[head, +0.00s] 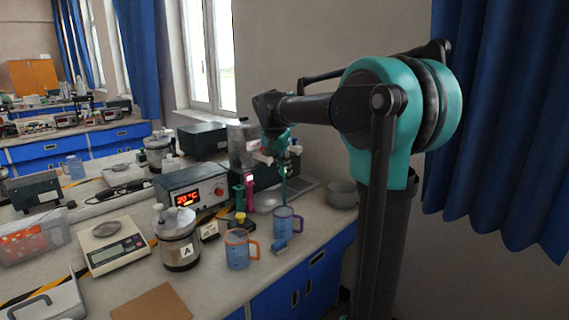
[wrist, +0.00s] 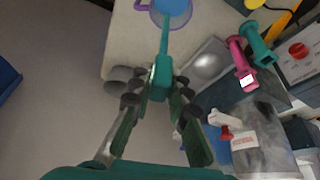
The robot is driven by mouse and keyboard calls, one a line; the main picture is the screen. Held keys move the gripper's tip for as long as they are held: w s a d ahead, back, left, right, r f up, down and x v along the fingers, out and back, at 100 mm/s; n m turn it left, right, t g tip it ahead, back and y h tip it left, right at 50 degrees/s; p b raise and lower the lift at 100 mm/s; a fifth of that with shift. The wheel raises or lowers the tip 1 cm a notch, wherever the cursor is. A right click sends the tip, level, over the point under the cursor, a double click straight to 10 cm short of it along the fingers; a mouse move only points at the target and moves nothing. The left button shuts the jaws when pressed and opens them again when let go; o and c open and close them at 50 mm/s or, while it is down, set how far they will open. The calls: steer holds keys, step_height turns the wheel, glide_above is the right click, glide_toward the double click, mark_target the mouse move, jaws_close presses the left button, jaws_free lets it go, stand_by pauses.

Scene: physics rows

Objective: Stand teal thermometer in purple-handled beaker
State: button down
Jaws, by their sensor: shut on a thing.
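My gripper (head: 287,157) is shut on the teal thermometer (head: 284,187), which hangs upright with its thin stem down. In the wrist view the thermometer (wrist: 161,78) sits between the fingertips of my gripper (wrist: 159,92), its stem pointing at the beaker. The purple-handled beaker (head: 287,223) stands on the bench directly below, holding blue liquid; it also shows at the top of the wrist view (wrist: 157,15). The stem's lower end overlaps the beaker's rim in both views. I cannot tell whether it is just above or slightly inside.
A pink holder (wrist: 240,63) and a teal one (wrist: 259,46) stand behind. A metal pot (head: 343,195) is at the right. A labelled jar (head: 178,243) stands further left.

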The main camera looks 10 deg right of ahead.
mark_target(284, 187)
steer(key=shift+f, duration=4.1)
steer(key=c, duration=1.4)
jaws_free()
steer(key=v, duration=1.2)
steer(key=shift+f, duration=0.1)
